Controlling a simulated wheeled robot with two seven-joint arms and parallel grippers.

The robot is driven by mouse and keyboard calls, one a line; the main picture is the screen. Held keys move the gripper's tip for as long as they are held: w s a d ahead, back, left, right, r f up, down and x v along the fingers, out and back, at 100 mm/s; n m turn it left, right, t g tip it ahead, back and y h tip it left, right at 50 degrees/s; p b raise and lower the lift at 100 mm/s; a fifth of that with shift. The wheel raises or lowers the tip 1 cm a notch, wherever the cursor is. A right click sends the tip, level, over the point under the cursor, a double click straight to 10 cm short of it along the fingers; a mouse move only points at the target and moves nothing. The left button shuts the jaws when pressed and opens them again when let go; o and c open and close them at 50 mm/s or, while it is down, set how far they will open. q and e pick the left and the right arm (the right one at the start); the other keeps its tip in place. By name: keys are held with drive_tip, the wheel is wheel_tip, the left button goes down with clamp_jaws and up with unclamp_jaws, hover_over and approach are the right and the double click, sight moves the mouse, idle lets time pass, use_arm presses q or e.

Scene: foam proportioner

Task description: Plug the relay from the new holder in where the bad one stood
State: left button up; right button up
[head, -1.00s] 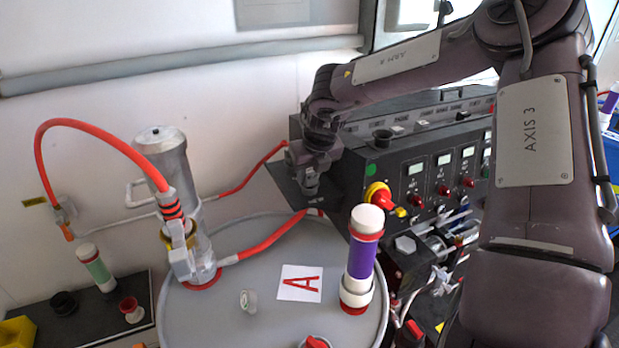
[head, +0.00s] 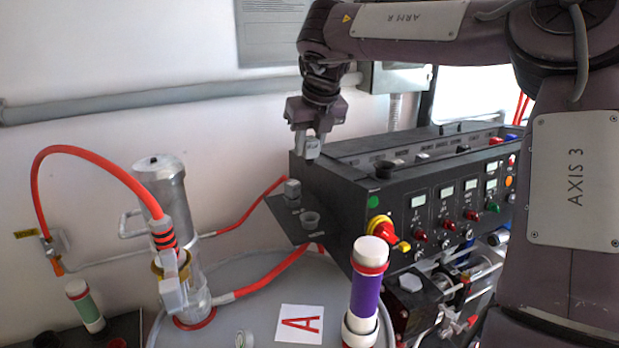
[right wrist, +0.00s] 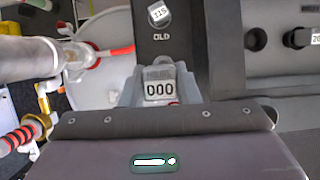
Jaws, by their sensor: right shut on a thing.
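My right gripper (head: 313,143) is shut on a small grey relay (head: 313,150) and holds it in the air above the side shelf. In the right wrist view the held relay (right wrist: 160,88) shows a white "000" label between the fingers (right wrist: 160,92). On the shelf, a second relay (head: 292,187) stands in one holder; the right wrist view shows it (right wrist: 158,13) beside the word "OLD". The other holder (head: 310,221) looks empty. On the cabinet top, a black socket (head: 383,168) stands empty; it also shows in the right wrist view (right wrist: 256,39). My left gripper is out of view.
The black cabinet (head: 400,215) has meters and knobs on its front. Another labelled relay (right wrist: 302,38) sits beside the empty socket. A purple cylinder (head: 366,290) and a glass vessel with red hoses (head: 195,290) stand on the grey drum.

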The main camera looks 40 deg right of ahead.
sight(310, 138)
wheel_tip(310, 138, up, 4)
drive_tip(key=shift+d+r+p, duration=0.1)
drive_tip(key=shift+d+p, duration=0.05)
drive_tip(key=shift+p, duration=0.3)
drive_tip(key=shift+r, duration=0.35)
wheel_tip(310, 138, up, 5)
drive_tip(key=p, duration=0.6)
drive_tip(key=shift+f, duration=0.1)
